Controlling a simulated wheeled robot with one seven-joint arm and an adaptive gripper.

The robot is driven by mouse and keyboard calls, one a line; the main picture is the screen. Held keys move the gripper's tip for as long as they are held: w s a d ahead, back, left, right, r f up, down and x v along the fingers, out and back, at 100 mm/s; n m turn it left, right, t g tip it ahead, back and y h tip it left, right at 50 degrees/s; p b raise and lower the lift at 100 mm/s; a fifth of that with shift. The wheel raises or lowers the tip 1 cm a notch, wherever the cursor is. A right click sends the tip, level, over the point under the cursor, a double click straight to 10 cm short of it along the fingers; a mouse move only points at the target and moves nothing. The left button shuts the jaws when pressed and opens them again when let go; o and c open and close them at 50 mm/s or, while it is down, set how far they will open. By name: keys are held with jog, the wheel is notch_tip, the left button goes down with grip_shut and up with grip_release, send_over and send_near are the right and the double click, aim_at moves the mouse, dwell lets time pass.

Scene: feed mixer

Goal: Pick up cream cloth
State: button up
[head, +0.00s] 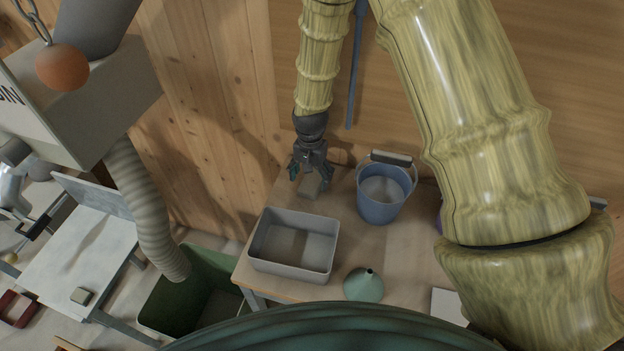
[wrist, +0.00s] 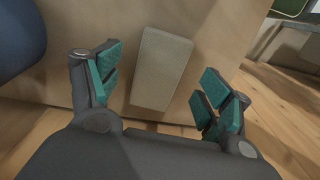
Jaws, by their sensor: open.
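The cream cloth (wrist: 161,68) looks like a folded, flat beige-grey block on the table top in the wrist view. It lies between my gripper's (wrist: 162,82) two teal-padded fingers, with a gap on each side. In the head view, my gripper (head: 309,172) points down at the back of the table, and the cloth (head: 311,186) shows just below it, partly hidden by the fingers. My gripper is open and holds nothing. I cannot tell its exact height above the cloth.
A blue bucket (head: 384,205) stands right of my gripper. A wooden wall (head: 215,90) rises behind the table. A green bin (head: 172,309) stands left of the table.

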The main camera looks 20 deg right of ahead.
aim_at(312, 182)
jog(key=shift+f+p, duration=0.35)
jog(key=shift+f, duration=0.85)
jog(key=c, duration=1.1)
